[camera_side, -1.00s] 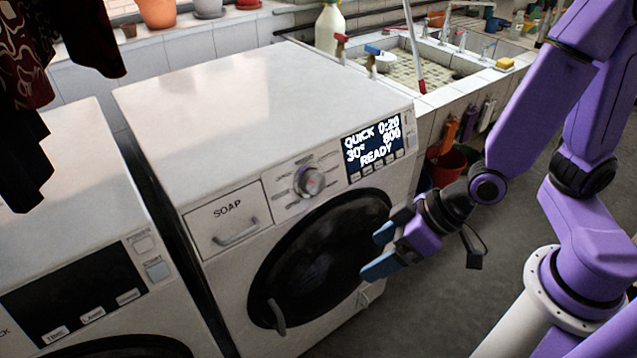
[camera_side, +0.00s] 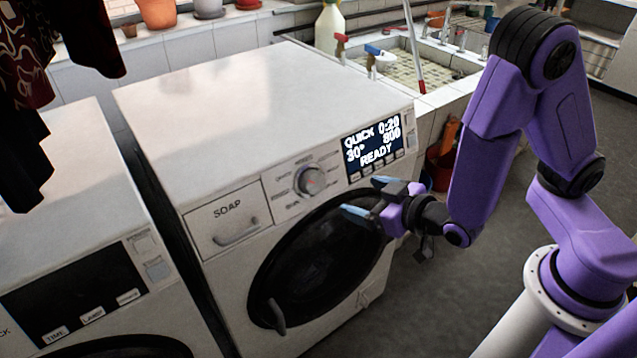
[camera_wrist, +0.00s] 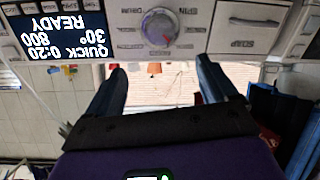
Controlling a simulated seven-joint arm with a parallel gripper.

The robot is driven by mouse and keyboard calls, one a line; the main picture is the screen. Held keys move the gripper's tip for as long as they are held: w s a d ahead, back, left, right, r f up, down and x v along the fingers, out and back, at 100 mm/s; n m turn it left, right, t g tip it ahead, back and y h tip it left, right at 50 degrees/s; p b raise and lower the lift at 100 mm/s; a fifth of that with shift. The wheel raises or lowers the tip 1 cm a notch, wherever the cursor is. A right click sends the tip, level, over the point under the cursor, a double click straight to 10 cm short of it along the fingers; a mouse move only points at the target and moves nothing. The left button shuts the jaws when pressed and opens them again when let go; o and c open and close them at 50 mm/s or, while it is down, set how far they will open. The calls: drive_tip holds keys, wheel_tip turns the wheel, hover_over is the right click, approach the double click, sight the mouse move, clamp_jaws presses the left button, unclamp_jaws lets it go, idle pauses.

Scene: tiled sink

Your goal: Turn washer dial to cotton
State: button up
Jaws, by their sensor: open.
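The washer (camera_side: 255,110) is white with a round grey dial (camera_side: 310,181) on its front panel. Program labels ring the dial; most are too small to read in the side view. The display (camera_side: 373,148) right of the dial reads QUICK 0:20, 30°, 800, READY. My gripper (camera_side: 360,197) is open and empty, in front of the panel, below and right of the dial, and apart from it. In the wrist view the picture is upside down; the dial (camera_wrist: 160,27) shows ahead between the two fingers (camera_wrist: 160,85), with a red mark and a SPIN label beside it.
The soap drawer (camera_side: 228,220) is left of the dial, and the round dark door (camera_side: 318,255) is below it. A second machine (camera_side: 80,220) stands at the left. A tiled sink (camera_side: 420,65) with taps is behind. Open floor lies at the right.

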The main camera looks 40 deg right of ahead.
sight(317, 183)
drive_tip(key=x, duration=1.5)
drive_tip(key=shift+w+f, duration=0.15)
drive_tip(key=shift+w, duration=0.1)
drive_tip(key=c, duration=1.1)
